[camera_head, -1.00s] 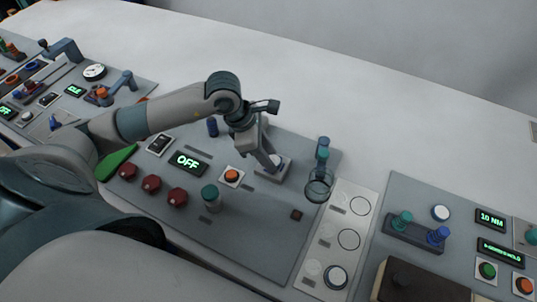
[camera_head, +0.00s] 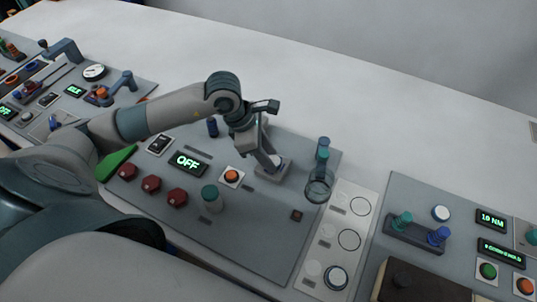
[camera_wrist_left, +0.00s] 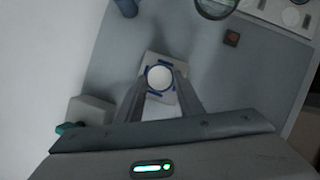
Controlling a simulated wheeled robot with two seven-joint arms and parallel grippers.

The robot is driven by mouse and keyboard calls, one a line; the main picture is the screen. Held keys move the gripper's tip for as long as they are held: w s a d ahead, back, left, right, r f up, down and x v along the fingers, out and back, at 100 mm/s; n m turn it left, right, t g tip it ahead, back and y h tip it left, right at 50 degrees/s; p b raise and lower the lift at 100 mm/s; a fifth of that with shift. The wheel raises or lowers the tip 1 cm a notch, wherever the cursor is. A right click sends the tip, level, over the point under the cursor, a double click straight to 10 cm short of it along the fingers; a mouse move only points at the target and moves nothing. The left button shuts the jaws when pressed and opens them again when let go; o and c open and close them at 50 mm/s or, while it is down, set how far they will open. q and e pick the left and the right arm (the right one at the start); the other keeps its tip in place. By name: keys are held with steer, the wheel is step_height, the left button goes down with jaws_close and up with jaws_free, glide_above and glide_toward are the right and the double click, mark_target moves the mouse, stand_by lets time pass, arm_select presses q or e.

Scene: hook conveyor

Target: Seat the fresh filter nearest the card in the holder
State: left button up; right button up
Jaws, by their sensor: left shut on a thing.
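My left gripper (camera_head: 272,163) points down at the pale square holder block (camera_head: 281,175) on the grey panel. In the left wrist view its two fingers are shut on a white round filter (camera_wrist_left: 159,77) with a dark blue rim. The filter lies over the middle of the holder (camera_wrist_left: 153,57), which has blue marks around it. I cannot tell whether the filter is fully down in it. Another white filter with a dark rim (camera_head: 336,277) lies at the near end of a white strip (camera_head: 324,232); the other round outlines there look empty. My right gripper is not in view.
A clear round cup (camera_head: 319,186) and a blue-and-teal post (camera_head: 322,150) stand right of the holder. A teal-topped knob (camera_head: 211,198), red knobs (camera_head: 151,184) and an orange button (camera_head: 231,176) stand nearer.

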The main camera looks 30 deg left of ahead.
arm_select(q)
steer(key=shift+s+f, duration=0.15)
steer(key=shift+f, duration=0.05)
steer(key=o, duration=1.1)
steer(key=shift+o, duration=0.2)
steer(key=shift+f, duration=0.1)
steer(key=shift+s+d, duration=0.1)
steer(key=shift+c, duration=0.4)
steer(key=shift+r, duration=0.2)
steer(key=shift+o, duration=1.1)
steer(key=shift+r, duration=0.2)
steer(key=shift+w+r+p, duration=0.15)
steer(key=shift+r+p, duration=0.65)
steer(key=shift+r, duration=0.9)
steer(key=shift+w+r+p, duration=0.1)
steer(key=shift+r+p, duration=0.7)
steer(key=shift+r, duration=0.85)
